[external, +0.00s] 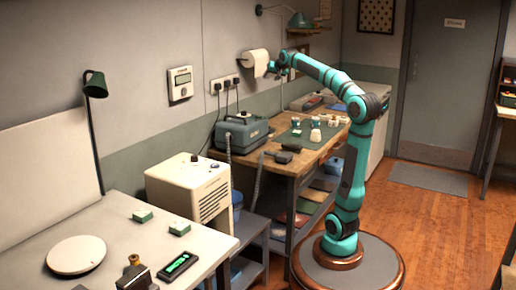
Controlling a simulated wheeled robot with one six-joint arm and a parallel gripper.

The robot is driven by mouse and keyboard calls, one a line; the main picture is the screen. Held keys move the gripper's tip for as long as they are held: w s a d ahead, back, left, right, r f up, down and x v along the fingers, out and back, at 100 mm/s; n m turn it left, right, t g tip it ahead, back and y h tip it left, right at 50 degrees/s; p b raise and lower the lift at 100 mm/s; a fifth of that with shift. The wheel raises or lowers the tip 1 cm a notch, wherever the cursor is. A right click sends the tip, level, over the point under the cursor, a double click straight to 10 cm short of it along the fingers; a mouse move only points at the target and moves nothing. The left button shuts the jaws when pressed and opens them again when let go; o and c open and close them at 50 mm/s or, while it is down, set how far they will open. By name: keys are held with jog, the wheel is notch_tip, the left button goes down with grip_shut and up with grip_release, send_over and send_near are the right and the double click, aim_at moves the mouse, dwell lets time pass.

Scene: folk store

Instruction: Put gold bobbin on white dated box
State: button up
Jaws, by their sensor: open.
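My gripper (273,71) is raised over the back of the wooden workbench (262,158), close in the picture to the white paper roll on the wall. It is small in view, open, and I see nothing held in it. Several small white and green items, including a white one (315,136), stand on the bench's green mat (291,141), below my gripper. They are too small to read or identify.
The paper roll (257,63) and wall sockets are near my gripper. A teal machine (241,131) stands on the bench's left end. A white cabinet unit (190,185) and a pale table (119,237) are at left. The wooden floor at right is mostly clear.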

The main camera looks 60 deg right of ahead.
jog(key=s+a+f+n+t+y, duration=0.1)
jog(key=s+a+f+n+t, duration=0.1)
jog(key=s+a, duration=0.6)
jog(key=s+a+f+n+t+y, duration=0.2)
jog(key=s+a+f, duration=0.4)
jog(key=s+a, duration=0.3)
jog(key=s+a+f+n+t+y, duration=0.1)
jog(key=s+a+f+n+t, duration=0.3)
jog(key=s+a, duration=0.4)
jog(key=a+n, duration=0.1)
jog(key=a, duration=0.3)
jog(key=shift+s+f+n+y, duration=0.2)
jog(key=shift+f+n+y, duration=0.1)
jog(key=shift+f+n, duration=0.1)
jog(key=shift+a, duration=0.1)
